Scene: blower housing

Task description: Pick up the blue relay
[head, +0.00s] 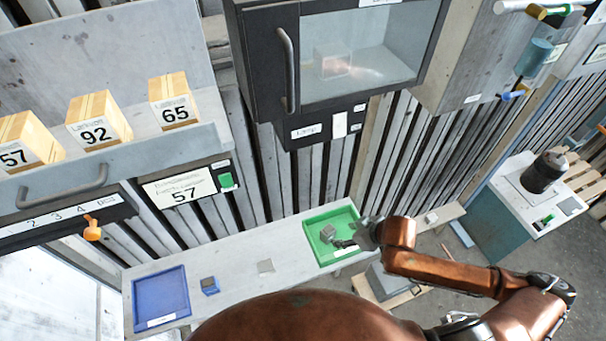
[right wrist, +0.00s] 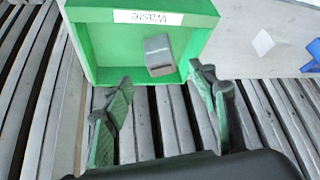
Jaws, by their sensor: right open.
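The blue relay (head: 209,286), a small block with a dark grey top, sits on the pale bench between the blue tray and a flat grey piece. A blue piece cut off at the right edge of the right wrist view (right wrist: 314,55) appears to be the same relay. My right gripper (head: 347,243) is at the green tray, well to the right of the relay. In the right wrist view its fingers (right wrist: 160,82) are spread with nothing between them, close to the green tray's edge. My left gripper is not in view.
The green tray (head: 313,251), labelled Waste in the right wrist view (right wrist: 90,45), holds a grey block (head: 328,233). A blue tray (head: 160,297) stands at the bench's left end. A flat grey piece (head: 266,266) lies mid-bench. A dark cabinet (head: 262,70) hangs above.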

